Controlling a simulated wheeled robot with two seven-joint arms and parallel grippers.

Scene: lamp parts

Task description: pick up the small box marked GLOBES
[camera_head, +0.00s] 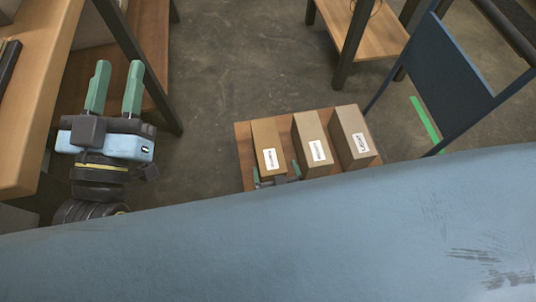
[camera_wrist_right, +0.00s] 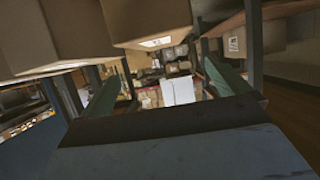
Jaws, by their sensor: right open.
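Three cardboard boxes with white labels stand side by side on a small wooden stand (camera_head: 243,132) in the head view: a left box (camera_head: 268,138), a middle box (camera_head: 312,137) and a right box (camera_head: 352,134). The label print is too small for me to tell which reads GLOBES. My right gripper (camera_head: 276,170) is open at the near side of the left box, its green fingers about as wide apart as the box. In the right wrist view its fingers (camera_wrist_right: 165,85) are apart, with cardboard boxes (camera_wrist_right: 147,22) above them. My left gripper (camera_head: 114,87) is open and empty, far from the boxes.
A wooden shelf unit (camera_head: 38,95) stands at the left beside my left gripper. A dark blue panel on a frame (camera_head: 436,75) stands right of the boxes. Another wooden table (camera_head: 376,35) is behind. A pale blue surface hides the lower head view. Floor (camera_head: 225,75) between is clear.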

